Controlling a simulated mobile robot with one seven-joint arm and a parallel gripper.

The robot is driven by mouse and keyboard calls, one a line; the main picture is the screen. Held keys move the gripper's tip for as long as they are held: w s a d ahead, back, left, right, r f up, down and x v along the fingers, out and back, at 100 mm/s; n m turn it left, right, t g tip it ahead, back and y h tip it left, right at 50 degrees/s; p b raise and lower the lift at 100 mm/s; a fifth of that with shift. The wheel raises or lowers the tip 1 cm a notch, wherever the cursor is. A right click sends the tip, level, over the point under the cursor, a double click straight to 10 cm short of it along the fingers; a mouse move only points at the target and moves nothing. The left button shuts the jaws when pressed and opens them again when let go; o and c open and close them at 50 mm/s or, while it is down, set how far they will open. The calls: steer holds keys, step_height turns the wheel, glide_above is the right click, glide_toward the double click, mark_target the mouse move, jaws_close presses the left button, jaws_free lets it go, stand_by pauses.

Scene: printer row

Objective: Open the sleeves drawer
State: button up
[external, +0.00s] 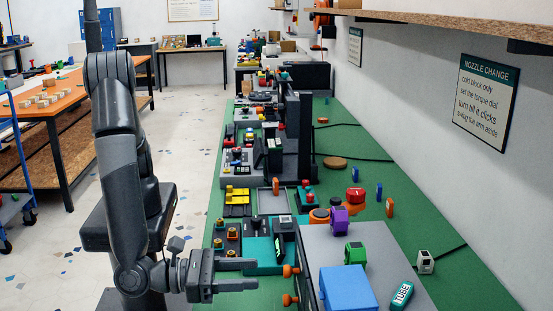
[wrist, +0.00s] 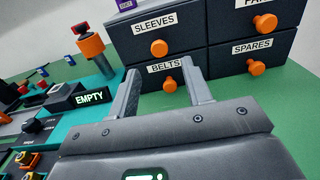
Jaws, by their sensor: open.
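The sleeves drawer (wrist: 190,35) is the dark upper-left drawer of a cabinet in the wrist view. It has a white SLEEVES label and an orange knob (wrist: 158,47), and looks shut. My gripper (wrist: 162,68) is open and empty. Its fingers point at the cabinet front, apart from the sleeves knob. Below is the BELTS drawer, whose orange knob (wrist: 169,83) appears between the fingers. In the external view my gripper (external: 257,274) is left of the grey-topped cabinet (external: 350,240) and its orange knobs (external: 290,270). I cannot tell there which knob is which.
The SPARES drawer (wrist: 285,60) is at lower right, with another partly cut-off drawer above it. A blue box (external: 347,288) sits on the cabinet. Green bench surface shows right of the cabinet.

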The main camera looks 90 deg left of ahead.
steer(key=w, duration=0.6)
steer(key=shift+w, duration=0.4)
jaws_close()
